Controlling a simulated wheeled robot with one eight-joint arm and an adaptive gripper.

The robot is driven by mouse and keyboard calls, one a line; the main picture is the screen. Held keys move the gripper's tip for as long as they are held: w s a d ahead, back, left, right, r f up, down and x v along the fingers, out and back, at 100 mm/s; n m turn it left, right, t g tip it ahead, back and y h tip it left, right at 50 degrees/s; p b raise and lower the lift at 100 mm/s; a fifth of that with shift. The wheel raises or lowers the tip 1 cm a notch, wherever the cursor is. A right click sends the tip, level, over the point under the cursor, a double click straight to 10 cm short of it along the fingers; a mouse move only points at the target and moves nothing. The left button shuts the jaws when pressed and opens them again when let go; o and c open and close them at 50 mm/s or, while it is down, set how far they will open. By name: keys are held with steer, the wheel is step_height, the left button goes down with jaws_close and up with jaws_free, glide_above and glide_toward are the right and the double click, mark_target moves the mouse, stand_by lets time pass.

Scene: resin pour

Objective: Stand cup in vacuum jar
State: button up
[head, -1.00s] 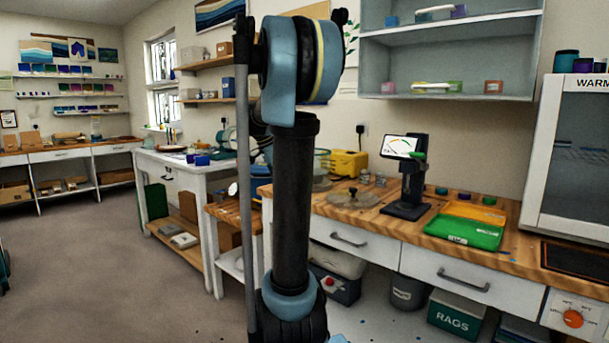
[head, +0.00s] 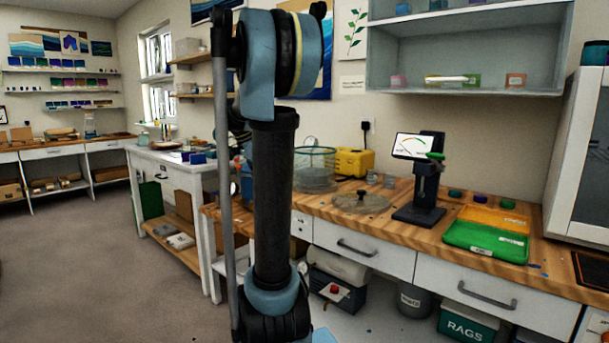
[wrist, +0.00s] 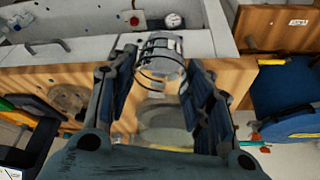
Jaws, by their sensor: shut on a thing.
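My gripper (wrist: 162,75) is shut on a clear cup (wrist: 160,62) with dark ring lines, held between the two fingers in the wrist view. The vacuum jar (head: 316,164), clear with a green rim, stands on the wooden bench in the head view, just right of my arm. Pale round shapes show below the cup between the fingers in the wrist view; I cannot tell whether they are the jar. The round lid (head: 361,201) with a dark knob lies on the bench right of the jar, and shows in the wrist view (wrist: 72,97). My arm hides the gripper in the head view.
A yellow box (head: 354,162) stands behind the jar.

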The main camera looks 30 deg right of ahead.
steer(key=shift+a, duration=0.55)
